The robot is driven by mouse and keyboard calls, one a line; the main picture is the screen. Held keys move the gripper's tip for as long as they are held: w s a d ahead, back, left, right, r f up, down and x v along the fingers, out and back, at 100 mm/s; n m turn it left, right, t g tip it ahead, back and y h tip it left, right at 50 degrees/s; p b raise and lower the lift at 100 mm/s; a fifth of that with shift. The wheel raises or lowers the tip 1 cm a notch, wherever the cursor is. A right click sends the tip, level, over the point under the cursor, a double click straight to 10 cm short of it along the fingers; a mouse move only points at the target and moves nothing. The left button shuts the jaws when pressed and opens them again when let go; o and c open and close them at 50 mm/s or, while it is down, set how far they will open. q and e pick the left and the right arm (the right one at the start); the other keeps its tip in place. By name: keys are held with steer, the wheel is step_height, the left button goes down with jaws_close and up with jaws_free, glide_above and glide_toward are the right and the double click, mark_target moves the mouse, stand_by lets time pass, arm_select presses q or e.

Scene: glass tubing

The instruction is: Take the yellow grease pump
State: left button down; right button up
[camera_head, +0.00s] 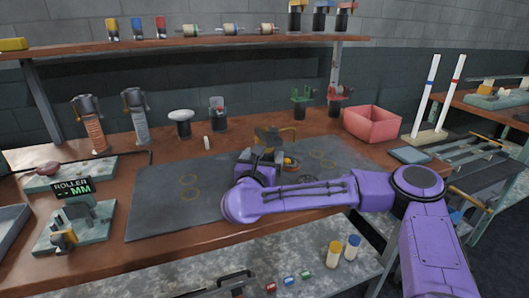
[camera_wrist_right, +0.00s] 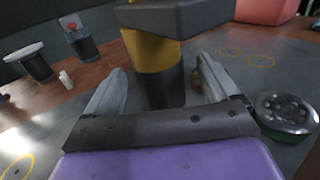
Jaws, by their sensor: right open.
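The yellow grease pump (camera_head: 272,133) stands upright on the dark mat near the middle of the bench, partly hidden behind my right gripper (camera_head: 263,160). In the right wrist view the pump (camera_wrist_right: 153,53) shows a yellow body, a dark lower part and a dark grey head across the top. My right gripper (camera_wrist_right: 157,92) is open, with one finger on either side of the pump's lower part. I cannot tell whether either finger touches it. My left gripper is not in view.
A round metal part (camera_wrist_right: 286,113) lies right of the gripper. Green (camera_head: 300,97) and red (camera_head: 338,97) pumps stand behind, beside a red bin (camera_head: 372,123). A white-topped stool-like piece (camera_head: 181,119) stands back left.

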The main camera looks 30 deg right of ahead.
steer(key=x, duration=0.4)
steer(key=shift+w+d+p, duration=0.1)
steer(key=shift+w+p, duration=0.1)
steer(key=shift+p, duration=0.1)
steer(key=c, duration=1.4)
